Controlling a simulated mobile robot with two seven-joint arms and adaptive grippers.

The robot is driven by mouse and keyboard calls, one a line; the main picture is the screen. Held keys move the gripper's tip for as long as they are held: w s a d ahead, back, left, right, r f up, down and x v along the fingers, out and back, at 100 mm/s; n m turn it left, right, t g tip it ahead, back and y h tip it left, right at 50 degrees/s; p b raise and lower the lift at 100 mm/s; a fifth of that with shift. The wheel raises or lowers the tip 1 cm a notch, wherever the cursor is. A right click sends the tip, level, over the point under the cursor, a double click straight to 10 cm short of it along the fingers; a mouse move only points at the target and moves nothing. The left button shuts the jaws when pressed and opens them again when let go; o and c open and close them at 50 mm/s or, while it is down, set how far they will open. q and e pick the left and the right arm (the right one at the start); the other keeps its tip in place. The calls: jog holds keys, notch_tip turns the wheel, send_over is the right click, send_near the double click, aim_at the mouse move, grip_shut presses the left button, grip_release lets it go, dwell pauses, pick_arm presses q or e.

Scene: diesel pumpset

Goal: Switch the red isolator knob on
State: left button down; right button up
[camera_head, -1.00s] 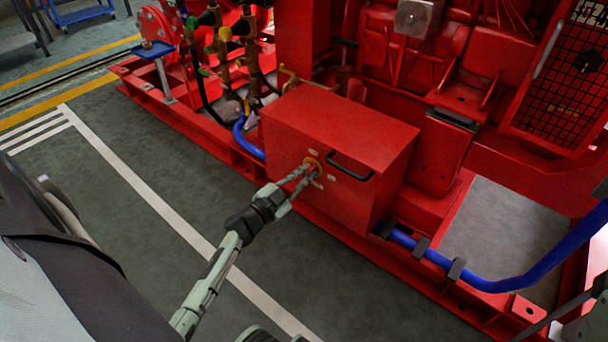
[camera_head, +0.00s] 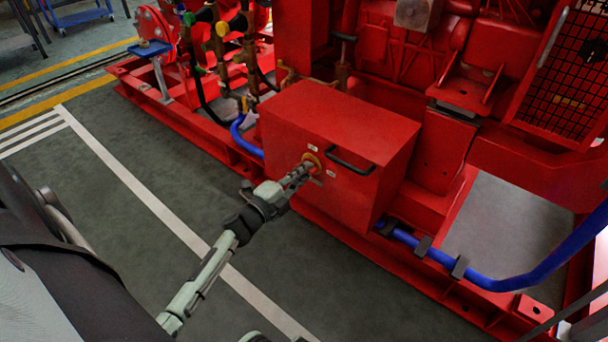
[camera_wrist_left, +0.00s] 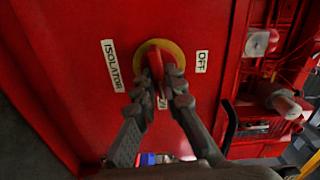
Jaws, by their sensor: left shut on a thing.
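The red isolator knob (camera_wrist_left: 155,62) sits on a round yellow plate (camera_wrist_left: 175,49) on the front of a red box (camera_head: 335,115). In the head view, the yellow plate (camera_head: 313,158) shows just beyond my fingertips. My left gripper (camera_head: 303,170) reaches the box front from the lower left. In the left wrist view, its two fingers (camera_wrist_left: 167,78) close around the knob's grip, hiding part of it. An "OFF" label (camera_wrist_left: 202,61) is right of the knob and an "ISOLATOR" label (camera_wrist_left: 112,65) left. Another label below is mostly hidden by the fingers.
A black bar handle (camera_head: 350,163) sticks out of the box front close to the right of the knob. A blue hose (camera_head: 490,282) runs along the red base frame at the right. Grey floor with a white line (camera_head: 165,215) is clear in front.

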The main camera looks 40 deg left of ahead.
pick_arm(q)
jog(key=shift+f+m, duration=0.15)
jog(key=shift+m, duration=0.75)
jog(key=c, duration=1.6)
grip_release()
jog(key=shift+s, duration=0.1)
jog(key=s+a, duration=0.1)
jog(key=s, duration=1.1)
